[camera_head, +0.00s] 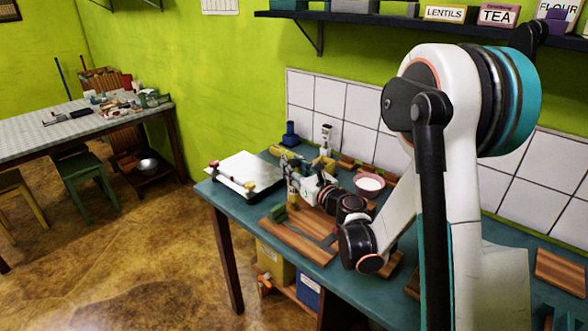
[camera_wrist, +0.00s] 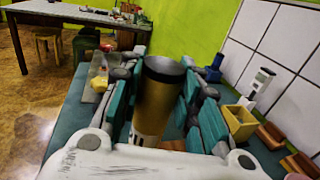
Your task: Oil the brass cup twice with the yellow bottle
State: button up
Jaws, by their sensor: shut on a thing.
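My gripper (camera_wrist: 160,112) is shut on a brass-coloured, cup-like cylinder (camera_wrist: 158,98) with a dark band at its top, standing between the two teal-padded fingers. A small yellow open box (camera_wrist: 238,120) stands to the right in the wrist view.
The teal counter (camera_head: 262,272) carries a white board with knobs (camera_head: 242,175), a wooden board (camera_head: 298,240), a pink-white bowl (camera_head: 369,184) and a blue item (camera_head: 290,134). A tiled wall (camera_head: 345,110) closes the back. A cluttered table (camera_head: 45,138) stands far left.

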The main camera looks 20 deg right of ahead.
aim_at(294, 162)
jog(key=shift+f+b, duration=0.4)
jog(key=shift+r, duration=0.55)
dwell(1.0)
jog(key=shift+r+p, duration=1)
jog(key=shift+r, duration=0.4)
jog(key=shift+r+p, duration=1.65)
jog(key=shift+r, duration=0.9)
jog(key=shift+f+h, duration=0.2)
jog(key=shift+h, duration=0.1)
